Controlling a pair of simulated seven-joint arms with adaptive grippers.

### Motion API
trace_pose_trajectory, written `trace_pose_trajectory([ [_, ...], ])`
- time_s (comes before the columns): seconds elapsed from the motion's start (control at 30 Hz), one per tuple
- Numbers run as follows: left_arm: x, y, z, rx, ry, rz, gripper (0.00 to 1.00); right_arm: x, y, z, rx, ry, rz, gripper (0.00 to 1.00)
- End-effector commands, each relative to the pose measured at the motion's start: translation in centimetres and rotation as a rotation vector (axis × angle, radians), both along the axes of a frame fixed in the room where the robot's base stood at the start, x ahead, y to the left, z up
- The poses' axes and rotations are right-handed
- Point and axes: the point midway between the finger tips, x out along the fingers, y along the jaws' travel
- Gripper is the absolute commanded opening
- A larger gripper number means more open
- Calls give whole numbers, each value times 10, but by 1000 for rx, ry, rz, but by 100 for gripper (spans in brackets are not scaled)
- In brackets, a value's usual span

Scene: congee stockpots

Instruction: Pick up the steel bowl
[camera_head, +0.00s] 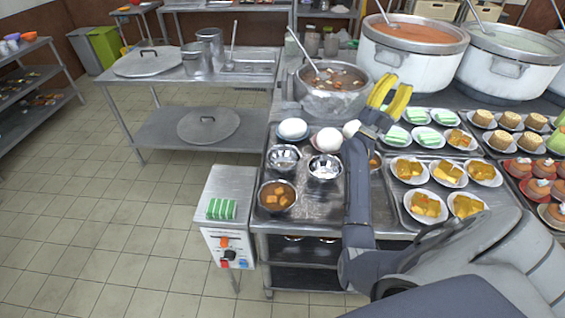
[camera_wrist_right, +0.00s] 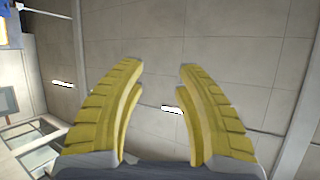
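Two empty shiny steel bowls, one on the left (camera_head: 284,157) and one on the right (camera_head: 325,170), sit side by side on a steel tray (camera_head: 308,213) at the near counter. A third steel bowl (camera_head: 277,196), filled with brown soup and chunks, stands in front of them. My right gripper (camera_head: 390,92), with yellow fingers, is raised above the counter to the right of and beyond the bowls. It points up and away from them. In the right wrist view its fingers (camera_wrist_right: 160,75) are apart with nothing between. My left gripper is out of view.
White rounded items (camera_head: 328,139) stand behind the bowls. A large steel pot of stew (camera_head: 335,97) with a ladle and big white stockpots (camera_head: 409,58) are at the back. Plates of cakes (camera_head: 448,172) fill the right. A control box (camera_head: 229,247) adjoins the counter's left.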

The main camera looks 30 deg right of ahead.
Motion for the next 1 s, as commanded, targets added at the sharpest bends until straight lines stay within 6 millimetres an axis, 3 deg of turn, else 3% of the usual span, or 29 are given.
trace_pose_trajectory([
  [0.13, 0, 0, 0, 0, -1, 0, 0, -17, 27, -22, 178, -557, 306, 33],
  [0.23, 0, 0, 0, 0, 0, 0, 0, -21, 43, -52, 296, -944, 465, 33],
  [0.43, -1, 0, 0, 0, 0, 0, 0, 5, 94, -136, 515, -1736, 625, 33],
  [0.6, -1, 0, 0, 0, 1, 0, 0, 53, 169, -201, 655, -2345, 530, 33],
  [0.7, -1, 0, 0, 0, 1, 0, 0, 80, 221, -226, 706, -2619, 390, 33],
  [0.9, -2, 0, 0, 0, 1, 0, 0, 113, 301, -247, 745, -2934, 100, 33],
  [1.0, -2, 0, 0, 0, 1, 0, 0, 120, 321, -251, 747, -2997, 14, 33],
])
